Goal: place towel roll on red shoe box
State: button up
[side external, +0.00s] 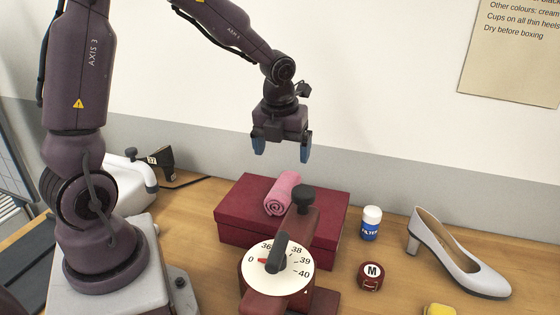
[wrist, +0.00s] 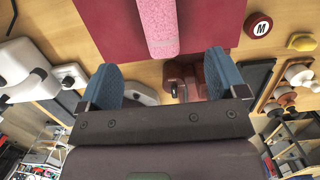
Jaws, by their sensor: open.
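The pink towel roll (side external: 282,192) lies on the lid of the red shoe box (side external: 238,210), near the middle of its top. In the wrist view the towel roll (wrist: 160,28) lies across the box lid (wrist: 105,18), beyond the fingertips. My gripper (side external: 281,150) is open and empty, with blue fingers, above the box and apart from the towel roll. In the wrist view my gripper (wrist: 172,75) has its fingers spread wide with nothing between them. The front of the box is partly hidden by a dial device in the side view.
The dark red device with a numbered dial (side external: 275,267) stands in front of the box. A blue and white bottle (side external: 371,224), a round M-marked item (side external: 371,276), a grey heeled shoe (side external: 455,262) and a yellow item (side external: 439,310) are to the right. A white machine (side external: 128,172) stands behind left.

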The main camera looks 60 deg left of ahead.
jog(key=s+d+r+n+t, duration=0.1)
jog(key=s+d+r+n, duration=0.2)
jog(key=n, duration=0.6)
jog(key=s+d+r+n+t, duration=0.2)
jog(key=s+d+r+n, duration=0.1)
jog(key=s+r+n, duration=0.2)
jog(key=s+d+r+n+t+h, duration=0.1)
jog(key=s+d+r+n, duration=0.2)
jog(key=s+n, duration=0.4)
jog(key=r+n, duration=0.1)
jog(key=n, duration=0.5)
jog(key=shift+d+r, duration=0.2)
jog(key=shift+r, duration=0.05)
